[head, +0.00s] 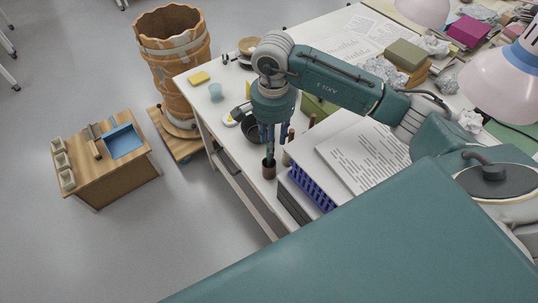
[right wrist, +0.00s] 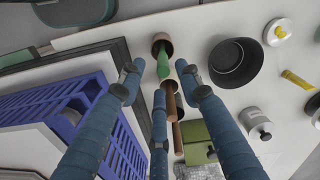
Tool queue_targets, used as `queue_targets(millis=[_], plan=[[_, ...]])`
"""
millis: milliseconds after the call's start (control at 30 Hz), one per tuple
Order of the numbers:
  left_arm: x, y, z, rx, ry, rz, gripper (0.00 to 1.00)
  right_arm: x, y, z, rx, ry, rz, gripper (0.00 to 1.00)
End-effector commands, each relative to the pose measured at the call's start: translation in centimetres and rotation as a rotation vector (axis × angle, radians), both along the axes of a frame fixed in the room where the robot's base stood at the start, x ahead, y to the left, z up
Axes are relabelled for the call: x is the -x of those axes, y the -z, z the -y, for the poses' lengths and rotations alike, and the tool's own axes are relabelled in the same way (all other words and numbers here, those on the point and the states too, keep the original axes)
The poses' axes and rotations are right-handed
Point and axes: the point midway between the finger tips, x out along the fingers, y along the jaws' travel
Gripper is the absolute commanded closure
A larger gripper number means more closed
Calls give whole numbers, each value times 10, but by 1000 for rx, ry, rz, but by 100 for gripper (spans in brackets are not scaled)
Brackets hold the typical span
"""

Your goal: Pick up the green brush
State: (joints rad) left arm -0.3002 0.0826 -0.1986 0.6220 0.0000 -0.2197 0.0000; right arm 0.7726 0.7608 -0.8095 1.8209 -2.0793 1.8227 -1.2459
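The green brush (right wrist: 163,66) stands in a small brown cup (right wrist: 162,42) near the table edge in the right wrist view. My right gripper (right wrist: 160,82) has three blue fingers, spread apart around the line of the brush. The brush lies between the two side fingertips, with visible gaps on both sides. In the head view my right gripper (head: 271,134) points down above the brown cup (head: 268,170); the fingers partly hide the brush there. My left gripper is in neither view.
A black bowl (right wrist: 236,62) stands close beside the cup. A purple rack (right wrist: 75,125) and a stack with printed paper (head: 362,152) lie on the other side. Brown sticks (right wrist: 171,105) and a green box (right wrist: 197,142) are near the fingers.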

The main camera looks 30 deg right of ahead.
Motion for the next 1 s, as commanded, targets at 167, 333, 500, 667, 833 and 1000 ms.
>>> queue_targets(millis=[167,333,500,667,833,1000], plan=[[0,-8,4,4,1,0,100,0,12,-2,0,-1,-4,65],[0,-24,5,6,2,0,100,-3,35,-9,-1,-1,-6,65],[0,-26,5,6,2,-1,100,-4,55,-8,-2,-1,-1,65],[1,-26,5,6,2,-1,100,-5,58,-8,0,-2,1,65],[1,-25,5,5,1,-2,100,-5,58,-8,0,-2,1,81],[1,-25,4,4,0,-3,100,-5,58,-7,0,-1,1,100]])
